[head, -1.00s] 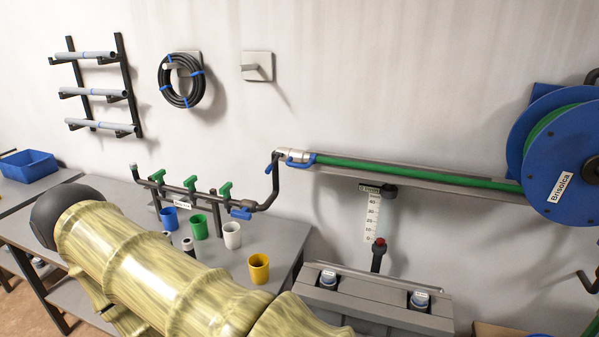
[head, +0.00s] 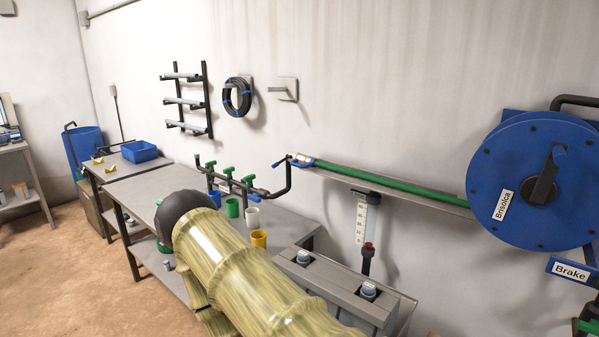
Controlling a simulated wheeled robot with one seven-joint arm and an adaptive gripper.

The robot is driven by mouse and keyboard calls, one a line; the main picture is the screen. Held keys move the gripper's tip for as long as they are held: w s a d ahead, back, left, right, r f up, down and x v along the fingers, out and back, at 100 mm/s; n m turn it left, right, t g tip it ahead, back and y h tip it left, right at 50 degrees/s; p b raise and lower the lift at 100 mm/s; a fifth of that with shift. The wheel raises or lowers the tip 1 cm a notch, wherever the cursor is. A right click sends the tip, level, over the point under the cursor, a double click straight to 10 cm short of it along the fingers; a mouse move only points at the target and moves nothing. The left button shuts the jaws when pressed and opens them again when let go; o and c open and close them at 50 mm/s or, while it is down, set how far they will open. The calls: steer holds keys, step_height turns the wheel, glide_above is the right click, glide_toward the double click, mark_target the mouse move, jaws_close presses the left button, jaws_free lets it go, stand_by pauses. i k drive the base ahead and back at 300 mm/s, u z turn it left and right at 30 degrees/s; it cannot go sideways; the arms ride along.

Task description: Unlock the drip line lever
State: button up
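The irrigation manifold is a dark pipe (head: 238,183) along the wall above the workbench, with green lever handles (head: 228,171) on top and a blue lever (head: 262,191) near its right end. A bent black pipe joins it to a silver and blue coupling (head: 303,161) on a green hose (head: 385,186). The hose runs right to a large blue reel (head: 490,150) marked "Brisolca". I cannot tell which lever is the drip line lever or whether any is locked. My arm crosses the lower middle, apart from the levers in the picture; my gripper is not visible.
Blue, green, white and yellow cups (head: 259,239) stand on the grey bench (head: 142,187) below the manifold. A blue "Brake" sign (head: 570,269) is below the reel. Floor (head: 60,255) at left looks clear.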

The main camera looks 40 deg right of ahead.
mark_target(273, 166)
steer(key=u, duration=0.05)
steer(key=k, duration=0.1)
steer(key=z, duration=1.05)
